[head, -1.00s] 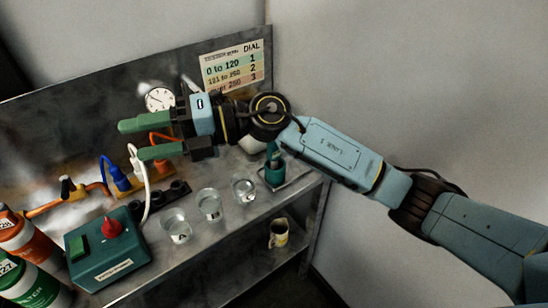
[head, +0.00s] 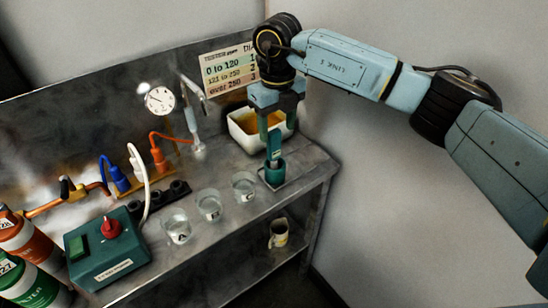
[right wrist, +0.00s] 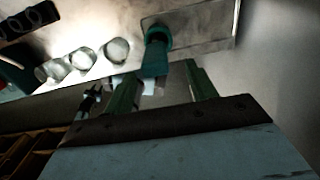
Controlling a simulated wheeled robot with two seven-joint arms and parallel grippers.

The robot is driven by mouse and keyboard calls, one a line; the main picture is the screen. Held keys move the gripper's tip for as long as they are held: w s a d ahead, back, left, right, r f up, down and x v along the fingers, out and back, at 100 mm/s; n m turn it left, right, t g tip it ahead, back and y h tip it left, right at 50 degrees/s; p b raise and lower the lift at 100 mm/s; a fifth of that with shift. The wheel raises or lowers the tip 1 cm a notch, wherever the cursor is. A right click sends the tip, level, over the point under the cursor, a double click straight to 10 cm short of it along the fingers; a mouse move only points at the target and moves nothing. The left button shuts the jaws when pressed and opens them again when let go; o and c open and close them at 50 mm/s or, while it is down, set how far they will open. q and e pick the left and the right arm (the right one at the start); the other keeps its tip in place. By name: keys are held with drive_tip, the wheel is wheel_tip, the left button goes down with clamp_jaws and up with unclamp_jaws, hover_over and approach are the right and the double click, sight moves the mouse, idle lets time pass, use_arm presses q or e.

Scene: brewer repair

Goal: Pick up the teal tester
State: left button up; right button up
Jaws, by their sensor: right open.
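The teal tester (head: 275,146) stands upright in a round teal holder (head: 274,175) at the right end of the metal bench. It also shows in the right wrist view (right wrist: 154,64), past the fingertips. My right gripper (head: 278,128) points down just above the tester, with its two green fingers apart and nothing held. In the right wrist view the fingers (right wrist: 160,80) frame the near end of the tester. Whether they touch it, I cannot tell. My left gripper is out of view.
Three glass beakers (head: 209,205) stand in a row left of the holder. A white tub (head: 240,128) with amber liquid sits behind it, close to my right gripper. A teal box with a red knob (head: 106,258) is at left. A mug (head: 278,233) sits on the lower shelf.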

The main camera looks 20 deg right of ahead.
drive_tip(key=f, duration=0.7)
drive_tip(key=shift+w+a+f, duration=0.2)
drive_tip(key=shift+a, duration=0.1)
drive_tip(key=shift+c, duration=0.3)
drive_tip(key=shift+r, duration=0.1)
drive_tip(key=c, duration=1)
wheel_tip(320, 180, up, 10)
drive_tip(key=shift+r, duration=0.1)
wheel_tip(320, 180, up, 7)
drive_tip(key=p, duration=0.5)
hover_over(274, 148)
drive_tip(key=w, duration=0.1)
drive_tip(key=shift+w+d, duration=0.1)
drive_tip(key=shift+d, duration=0.05)
